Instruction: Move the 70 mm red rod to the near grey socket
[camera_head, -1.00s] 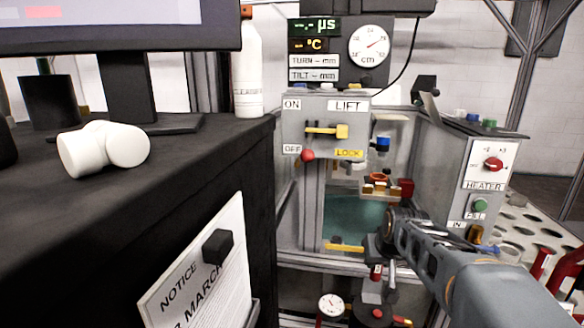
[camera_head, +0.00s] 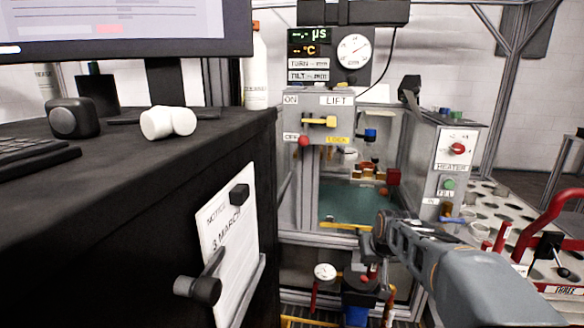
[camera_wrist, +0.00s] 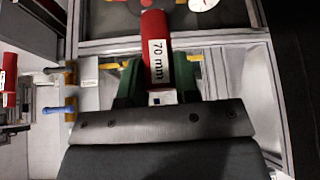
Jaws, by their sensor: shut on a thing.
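The red rod (camera_wrist: 154,35) has a white "70 mm" label and stands between the green fingers of my gripper (camera_wrist: 158,75) in the wrist view. The gripper is shut on it. In the head view my gripper (camera_head: 368,266) is small and dark, in front of the lift station and below its deck. Only a little red of the rod shows there. I cannot make out which thing is the near grey socket in either view.
The lift panel (camera_head: 320,118) and teal tank floor (camera_head: 345,203) lie beyond my gripper. The heater box (camera_head: 455,160) stands right of them. A grey rack with holes (camera_head: 490,200) and a red handle (camera_head: 560,205) are far right. A black cabinet (camera_head: 130,230) fills the left.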

